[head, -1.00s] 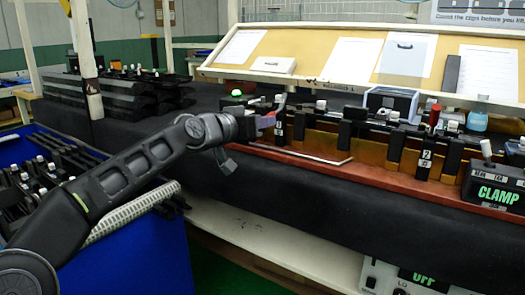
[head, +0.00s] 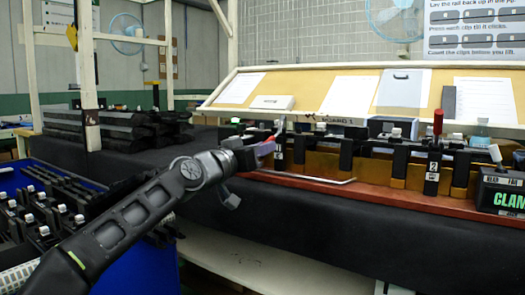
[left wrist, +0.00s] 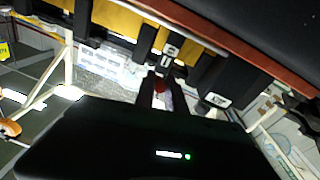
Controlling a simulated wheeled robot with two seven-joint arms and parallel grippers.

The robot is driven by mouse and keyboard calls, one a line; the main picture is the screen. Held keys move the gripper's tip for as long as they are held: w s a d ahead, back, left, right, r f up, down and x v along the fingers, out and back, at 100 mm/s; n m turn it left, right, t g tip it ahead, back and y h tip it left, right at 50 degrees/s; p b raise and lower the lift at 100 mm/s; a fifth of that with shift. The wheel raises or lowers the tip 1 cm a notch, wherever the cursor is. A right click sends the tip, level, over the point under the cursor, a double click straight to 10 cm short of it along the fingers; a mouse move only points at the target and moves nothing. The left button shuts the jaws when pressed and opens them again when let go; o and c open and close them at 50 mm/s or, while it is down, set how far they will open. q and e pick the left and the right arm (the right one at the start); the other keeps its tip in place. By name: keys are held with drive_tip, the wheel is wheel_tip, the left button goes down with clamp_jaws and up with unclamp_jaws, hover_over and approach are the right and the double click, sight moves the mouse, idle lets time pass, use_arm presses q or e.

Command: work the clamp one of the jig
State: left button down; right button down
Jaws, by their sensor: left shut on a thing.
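The jig (head: 390,165) is a long brown and black fixture on a red base along the bench. Clamp one (head: 279,150), with a small white label, stands at its left end. My left gripper (head: 262,149) is at clamp one, reaching in from the left, and is shut on its handle. In the left wrist view the red handle tip (left wrist: 160,86) shows between the two dark fingers (left wrist: 160,94). Most of the handle is hidden by the gripper. Clamp two (head: 432,170) stands further right with its red handle (head: 437,122) upright. My right gripper is out of view.
A black box marked CLAMP (head: 505,193) stands at the right end. A thin pale rod (head: 305,179) lies along the jig's front. A blue bin (head: 140,255) of clipped black rails is at the lower left. A sloped board (head: 330,92) with papers stands behind.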

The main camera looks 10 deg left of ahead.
use_arm(q)
drive_tip(key=c, duration=1.4)
unclamp_jaws()
drive_tip(key=shift+f, duration=0.1)
drive_tip(key=shift+b+v, duration=2.1)
drive_tip(key=shift+v, duration=1.7)
